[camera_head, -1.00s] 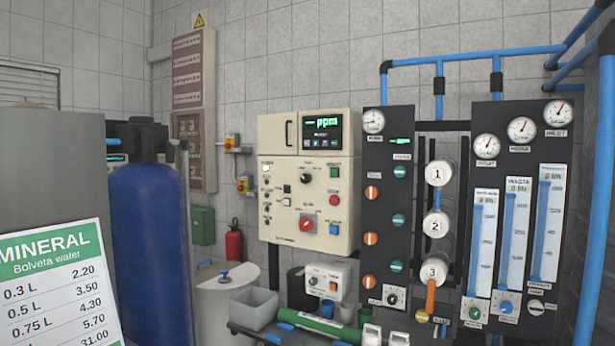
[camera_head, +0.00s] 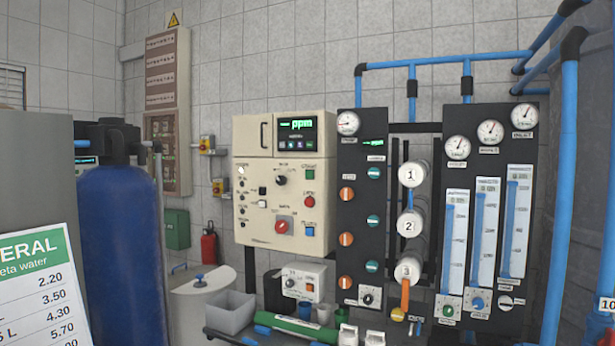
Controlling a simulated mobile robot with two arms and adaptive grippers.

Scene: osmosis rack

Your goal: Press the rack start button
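A cream control box (camera_head: 284,190) is on the tiled wall at the middle of the view, with a lit display (camera_head: 296,132) at its top right. On its right side are a green button (camera_head: 310,173), a red button (camera_head: 310,202) below it and a blue button (camera_head: 309,231) lower down. A red rotary switch (camera_head: 284,227) sits at its lower middle. The small labels are too blurred to read surely, so I cannot confirm which one is the start button. Neither of my grippers is in view.
A black panel with gauges (camera_head: 490,132), knobs and flow tubes stands to the right. A blue tank (camera_head: 118,240) and a price sign (camera_head: 38,295) are at left. Below the box, a shelf holds a grey bin (camera_head: 231,311), a small white unit (camera_head: 303,282) and a green cylinder (camera_head: 296,328).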

